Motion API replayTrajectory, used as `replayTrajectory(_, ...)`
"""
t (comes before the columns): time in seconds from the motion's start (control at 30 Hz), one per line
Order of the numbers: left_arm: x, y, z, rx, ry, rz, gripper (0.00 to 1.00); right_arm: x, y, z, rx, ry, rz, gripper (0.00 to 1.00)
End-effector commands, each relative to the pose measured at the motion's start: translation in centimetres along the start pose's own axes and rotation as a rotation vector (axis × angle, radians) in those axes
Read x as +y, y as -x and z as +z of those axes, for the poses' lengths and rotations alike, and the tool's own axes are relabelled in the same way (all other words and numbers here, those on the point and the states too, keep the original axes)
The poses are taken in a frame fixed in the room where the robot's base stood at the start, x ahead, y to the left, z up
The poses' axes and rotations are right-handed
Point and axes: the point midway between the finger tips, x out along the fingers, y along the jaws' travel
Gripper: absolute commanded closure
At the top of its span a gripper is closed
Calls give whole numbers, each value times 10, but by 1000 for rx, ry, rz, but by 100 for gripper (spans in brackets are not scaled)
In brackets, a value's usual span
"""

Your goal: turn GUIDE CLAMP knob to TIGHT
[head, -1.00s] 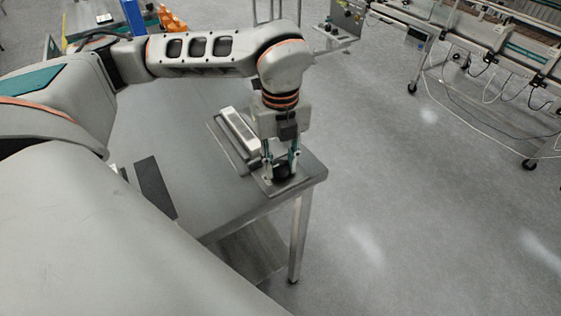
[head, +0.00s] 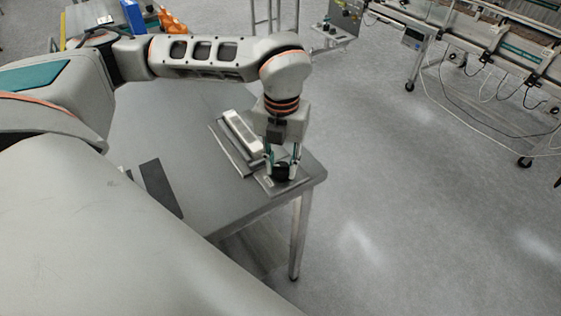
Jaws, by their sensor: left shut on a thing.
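The guide clamp knob is a dark round knob (head: 281,173) on a small grey plate (head: 266,184) at the table's near right corner. My left gripper (head: 282,165) points down over it, its fingers on either side of the knob, shut on it. The lettering around the knob is too small to read, so its setting cannot be told. My right gripper is not in view.
A grey metal table (head: 222,206) carries a long pale block (head: 241,131) on a rail beside the knob, and a dark flat strip (head: 159,188) further left. Floor is open to the right. A conveyor frame (head: 470,55) stands at the back right.

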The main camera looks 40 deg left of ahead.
Motion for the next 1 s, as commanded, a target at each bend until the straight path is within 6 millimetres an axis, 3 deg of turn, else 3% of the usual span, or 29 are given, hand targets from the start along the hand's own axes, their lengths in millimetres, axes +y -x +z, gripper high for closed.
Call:
replayTrajectory(0.6, 0, 3, 1, -2, -581, 0, 95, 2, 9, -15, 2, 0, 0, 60)
replayTrajectory(1.0, 0, 2, 1, -3, -881, 0, 95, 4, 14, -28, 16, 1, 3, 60)
